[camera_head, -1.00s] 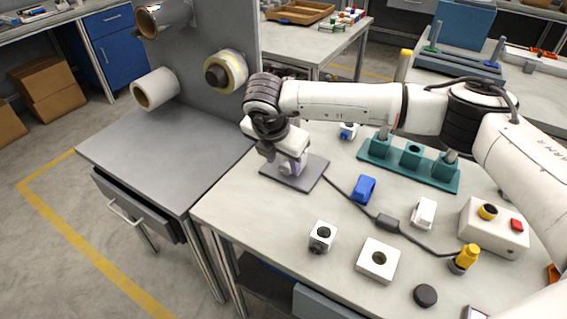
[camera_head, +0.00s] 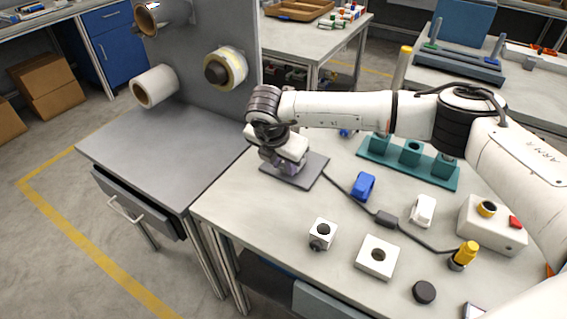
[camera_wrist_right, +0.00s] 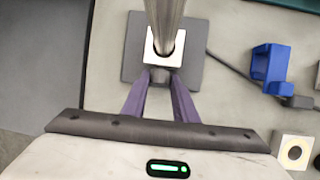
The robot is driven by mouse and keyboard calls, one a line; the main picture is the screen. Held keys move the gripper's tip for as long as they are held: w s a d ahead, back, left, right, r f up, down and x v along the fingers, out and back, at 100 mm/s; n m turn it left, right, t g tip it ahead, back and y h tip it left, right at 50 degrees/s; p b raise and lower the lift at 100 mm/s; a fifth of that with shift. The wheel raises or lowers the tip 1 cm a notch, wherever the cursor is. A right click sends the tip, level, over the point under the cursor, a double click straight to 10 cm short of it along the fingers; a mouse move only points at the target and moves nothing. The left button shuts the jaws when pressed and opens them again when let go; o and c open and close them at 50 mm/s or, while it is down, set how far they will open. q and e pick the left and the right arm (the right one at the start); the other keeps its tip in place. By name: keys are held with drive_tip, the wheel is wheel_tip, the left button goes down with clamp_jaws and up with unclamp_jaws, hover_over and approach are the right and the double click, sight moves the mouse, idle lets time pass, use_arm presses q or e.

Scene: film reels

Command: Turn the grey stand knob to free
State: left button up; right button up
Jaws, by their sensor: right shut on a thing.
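The stand has a dark grey square base plate (camera_head: 312,174) at the left part of the white table. The plate (camera_wrist_right: 190,84) also shows in the right wrist view, with a metal post (camera_wrist_right: 165,18) and a white square collar (camera_wrist_right: 176,58) around the post. The small grey knob (camera_wrist_right: 160,76) sits at the near side of the collar. My right gripper (camera_head: 296,168) is low over the plate, and its purple fingers are shut on the knob. In the head view the gripper hides the knob and most of the stand. My left gripper is out of view.
A cable runs from the plate past a blue block (camera_head: 362,186) to a yellow-topped plug (camera_head: 465,254). A teal rack (camera_head: 405,163) stands behind. A white cube (camera_head: 321,235) and a white block with a hole (camera_head: 377,257) lie in front. A grey side table (camera_head: 165,150) adjoins left.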

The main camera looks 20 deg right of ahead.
drive_tip(key=g+b, duration=0.1)
drive_tip(key=h+b, duration=0.1)
drive_tip(key=g+h+b, duration=0.1)
drive_tip(key=b, duration=0.1)
drive_tip(key=shift+w+a+f+n+g, duration=0.2)
drive_tip(key=shift+w+f+n+g, duration=0.05)
drive_tip(key=shift+w+n+g, duration=0.05)
drive_tip(key=shift+b, duration=0.4)
drive_tip(key=shift+w+a+g+h+b, duration=0.1)
drive_tip(key=shift+g+h+b, duration=0.5)
drive_tip(key=shift+b, duration=0.4)
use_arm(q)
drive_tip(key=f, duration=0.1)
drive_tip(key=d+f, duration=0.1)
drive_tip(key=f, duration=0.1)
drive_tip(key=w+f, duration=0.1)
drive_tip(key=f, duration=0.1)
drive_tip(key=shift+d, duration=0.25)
use_arm(e)
drive_tip(key=shift+r+n, duration=0.15)
drive_tip(key=shift+n, duration=0.15)
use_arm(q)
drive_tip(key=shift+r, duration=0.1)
use_arm(e)
drive_tip(key=o, duration=1.1)
drive_tip(key=shift+c, duration=0.2)
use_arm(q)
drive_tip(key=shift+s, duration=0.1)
use_arm(e)
drive_tip(key=shift+r, duration=0.1)
